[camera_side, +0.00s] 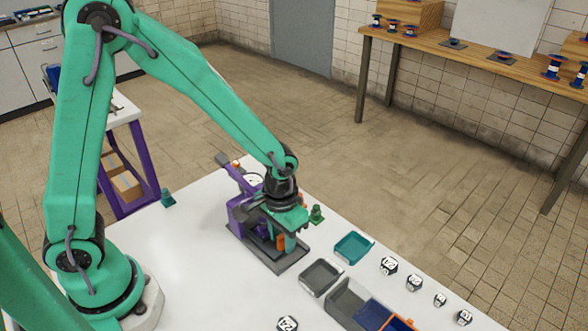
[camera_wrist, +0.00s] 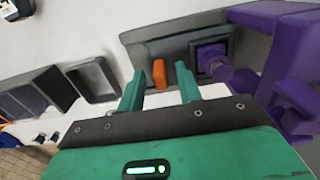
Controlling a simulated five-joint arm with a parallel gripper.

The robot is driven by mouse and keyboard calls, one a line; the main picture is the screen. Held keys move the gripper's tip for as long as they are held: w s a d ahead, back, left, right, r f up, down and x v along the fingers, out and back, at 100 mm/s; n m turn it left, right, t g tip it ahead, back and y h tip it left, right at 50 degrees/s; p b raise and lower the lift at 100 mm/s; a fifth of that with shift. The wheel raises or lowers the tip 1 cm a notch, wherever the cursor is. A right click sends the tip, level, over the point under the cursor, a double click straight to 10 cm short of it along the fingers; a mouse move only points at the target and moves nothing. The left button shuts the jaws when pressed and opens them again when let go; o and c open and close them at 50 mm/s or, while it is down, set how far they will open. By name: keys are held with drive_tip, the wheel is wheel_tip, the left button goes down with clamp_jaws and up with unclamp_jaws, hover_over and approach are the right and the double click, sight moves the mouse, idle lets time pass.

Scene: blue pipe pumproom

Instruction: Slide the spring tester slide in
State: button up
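The spring tester has a purple frame (camera_side: 239,216) on a dark grey base (camera_side: 291,263), on the white table. A dial (camera_side: 253,180) shows behind the frame. In the wrist view the base (camera_wrist: 137,39) has a recess with an upright orange tab (camera_wrist: 159,73) and a purple block with a round knob (camera_wrist: 216,68). The tab appears to belong to the slide, whose outline is partly hidden. My gripper (camera_wrist: 160,68) is open, its two green fingers on either side of the tab with gaps visible. In the side view my wrist hides much of the tester.
A grey tray (camera_side: 320,278), a teal tray (camera_side: 353,247) and a divided bin (camera_side: 345,302) stand right of the tester. Several numbered blocks (camera_side: 389,265) lie along the right. A small green piece (camera_side: 316,214) stands close behind.

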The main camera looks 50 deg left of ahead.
drive_tip(key=shift+r, duration=3.95)
drive_tip(key=shift+o, duration=0.8)
drive_tip(key=m, duration=1.8)
